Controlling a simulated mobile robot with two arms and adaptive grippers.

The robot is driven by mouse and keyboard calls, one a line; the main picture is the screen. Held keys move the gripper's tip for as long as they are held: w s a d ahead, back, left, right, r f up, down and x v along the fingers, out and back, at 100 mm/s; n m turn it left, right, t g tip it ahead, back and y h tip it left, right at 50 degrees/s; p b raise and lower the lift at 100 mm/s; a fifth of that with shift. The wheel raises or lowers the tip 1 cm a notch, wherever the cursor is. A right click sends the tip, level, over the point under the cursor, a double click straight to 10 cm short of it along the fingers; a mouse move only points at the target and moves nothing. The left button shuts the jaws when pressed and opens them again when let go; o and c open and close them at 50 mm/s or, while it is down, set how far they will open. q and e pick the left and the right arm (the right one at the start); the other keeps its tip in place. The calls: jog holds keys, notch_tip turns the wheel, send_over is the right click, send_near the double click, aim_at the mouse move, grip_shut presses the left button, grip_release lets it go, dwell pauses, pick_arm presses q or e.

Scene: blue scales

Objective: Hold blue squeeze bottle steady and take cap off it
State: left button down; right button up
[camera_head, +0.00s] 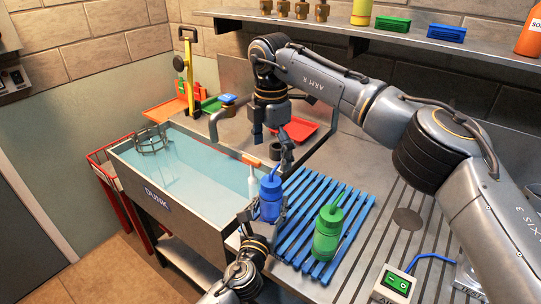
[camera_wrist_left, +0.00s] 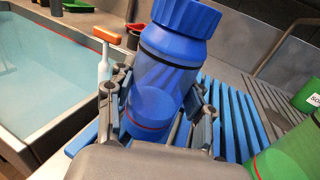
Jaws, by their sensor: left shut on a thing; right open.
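The blue squeeze bottle (camera_head: 270,208) stands upright at the left edge of the blue slatted rack (camera_head: 298,254). Its ribbed blue cap (camera_wrist_left: 186,16) is on top in the left wrist view, and a spout shows on it in the head view. My left gripper (camera_wrist_left: 160,108) is shut on the bottle's body, with a finger on each side. My right gripper (camera_head: 271,140) is open and empty, pointing down behind and above the bottle, apart from the cap.
A green bottle (camera_head: 326,238) stands on the rack, right of the blue one. The water-filled sink (camera_head: 170,210) lies left, with a white brush-like tool with an orange handle (camera_head: 250,160) at its edge. A red tray (camera_head: 298,130) sits behind. A white switch box (camera_head: 395,284) stands front right.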

aim_at(271, 174)
pick_arm(q)
jog(key=shift+f, duration=0.1)
pick_arm(e)
notch_tip(271, 174, down, 8)
jog(key=shift+r, duration=0.25)
